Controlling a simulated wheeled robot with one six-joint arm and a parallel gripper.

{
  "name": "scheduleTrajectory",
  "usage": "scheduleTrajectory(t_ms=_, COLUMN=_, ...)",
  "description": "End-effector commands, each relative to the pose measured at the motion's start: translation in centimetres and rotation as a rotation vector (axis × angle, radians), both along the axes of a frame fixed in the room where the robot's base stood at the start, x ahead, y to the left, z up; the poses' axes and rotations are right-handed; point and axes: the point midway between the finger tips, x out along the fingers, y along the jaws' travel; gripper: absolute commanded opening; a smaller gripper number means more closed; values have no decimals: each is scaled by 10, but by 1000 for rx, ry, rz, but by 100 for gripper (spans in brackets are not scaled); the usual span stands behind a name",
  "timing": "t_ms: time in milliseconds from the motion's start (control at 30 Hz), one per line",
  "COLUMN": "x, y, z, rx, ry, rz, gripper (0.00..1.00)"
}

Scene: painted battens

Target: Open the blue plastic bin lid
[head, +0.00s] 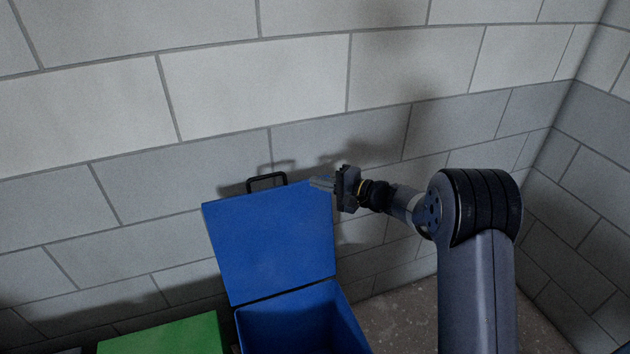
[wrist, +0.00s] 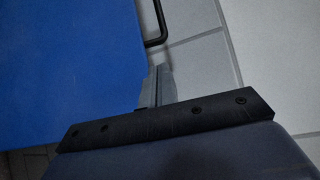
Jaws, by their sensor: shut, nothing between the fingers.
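The blue bin (head: 300,322) stands at the lower middle of the head view. Its blue lid (head: 270,243) is raised upright near the wall, and the bin's inside shows below it. A black handle (head: 267,181) is on the lid's top edge. My gripper (head: 318,183) is at the lid's upper right corner, shut and empty; I cannot tell whether it touches the lid. In the wrist view the lid (wrist: 65,65) fills the left, part of the handle (wrist: 158,25) shows at the top, and my gripper's fingers (wrist: 157,85) are together beside the lid's edge.
A green lid or box top (head: 165,337) is left of the blue bin. A grey block wall (head: 250,90) stands close behind the bins, and a side wall (head: 590,200) is at the right. Some bare floor (head: 405,315) shows right of the blue bin.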

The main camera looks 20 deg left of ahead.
Motion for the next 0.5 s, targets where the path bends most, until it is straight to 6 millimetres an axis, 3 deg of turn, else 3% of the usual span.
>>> scheduleTrajectory(t_ms=300, x=8, y=57, z=-6, rx=0, ry=2, rz=3, gripper=0)
scheduleTrajectory(t_ms=500, x=12, y=73, z=-9, rx=-1, ry=1, rz=2, gripper=0)
